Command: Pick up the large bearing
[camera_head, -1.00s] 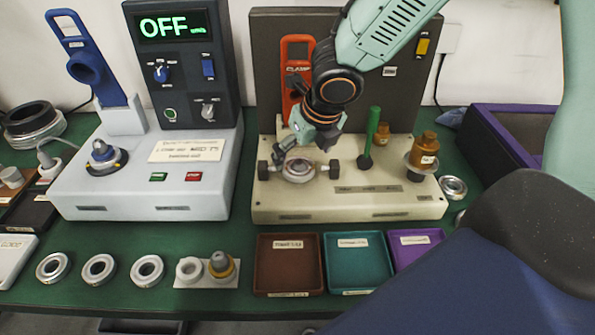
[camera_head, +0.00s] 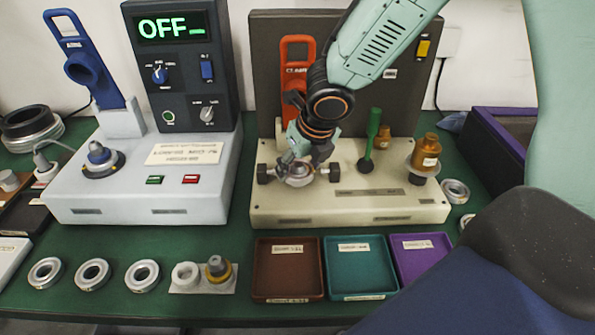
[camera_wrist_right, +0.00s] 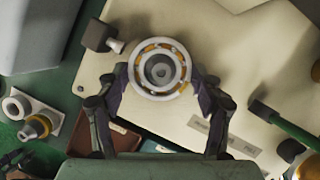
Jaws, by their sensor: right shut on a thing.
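A large bearing (camera_head: 299,175), a metal ring with orange-brown balls, sits in the clamp seat of the beige fixture (camera_head: 345,205), between two dark clamp knobs. The right wrist view shows the bearing (camera_wrist_right: 159,68) from above, around a grey centre post. My right gripper (camera_head: 300,164) is down at the bearing. In the right wrist view my right gripper (camera_wrist_right: 160,78) has one finger on each side of the ring, shut on it. The gripper hides part of the bearing in the head view. My left gripper is not in view.
Three bearing rings (camera_head: 92,272) lie in the front row at left. Brown (camera_head: 262,270), teal (camera_head: 360,293) and purple trays (camera_head: 422,280) stand before the fixture. A green lever (camera_head: 373,138) and an amber-brown bottle (camera_head: 427,150) rise to its right. A grey machine (camera_head: 140,205) stands at left.

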